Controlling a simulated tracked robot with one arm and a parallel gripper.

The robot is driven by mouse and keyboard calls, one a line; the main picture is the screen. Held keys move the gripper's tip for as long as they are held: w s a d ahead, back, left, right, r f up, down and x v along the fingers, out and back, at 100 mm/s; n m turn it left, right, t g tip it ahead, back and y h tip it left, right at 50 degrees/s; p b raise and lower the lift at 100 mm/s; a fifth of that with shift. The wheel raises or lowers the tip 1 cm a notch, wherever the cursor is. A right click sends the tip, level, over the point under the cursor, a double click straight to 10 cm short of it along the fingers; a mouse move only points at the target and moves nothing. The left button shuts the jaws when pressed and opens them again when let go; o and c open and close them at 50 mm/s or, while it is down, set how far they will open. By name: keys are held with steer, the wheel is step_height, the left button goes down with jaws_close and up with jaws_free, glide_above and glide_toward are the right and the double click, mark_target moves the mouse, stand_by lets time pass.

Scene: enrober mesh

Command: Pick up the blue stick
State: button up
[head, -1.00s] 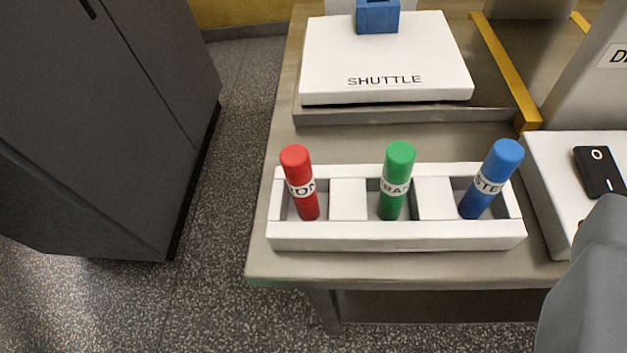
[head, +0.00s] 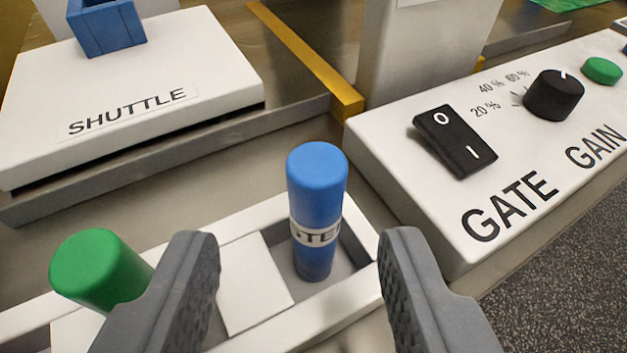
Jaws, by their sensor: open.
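The blue stick (head: 317,190) stands in the right-hand compartment of the white rack (head: 345,312), with a white label band around its lower half. Part of the label text shows, reading "TE". My gripper (head: 300,265) is open, with one dark grey finger to the left of the blue stick and one to the right. The fingers are nearer the camera than the stick, and no contact with it shows. The green stick (head: 95,268) is at the lower left, partly hidden by my left finger.
A white control box (head: 400,195) with a black rocker switch (head: 455,142), a black knob (head: 553,95) and a green button (head: 602,70) stands close right of the rack. Behind left is the white SHUTTLE block (head: 190,60) with a blue socket (head: 107,25). A yellow rail (head: 305,55) runs behind.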

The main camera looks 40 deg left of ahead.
mark_target(320, 221)
steer(key=shift+d+b+x, duration=0.15)
steer(key=shift+b+x, duration=0.35)
steer(key=shift+x, duration=0.85)
steer(key=shift+d+b+x, duration=0.15)
steer(key=shift+b+x, duration=0.35)
steer(key=shift+x, duration=0.85)
steer(key=shift+w, duration=0.2)
jaws_close()
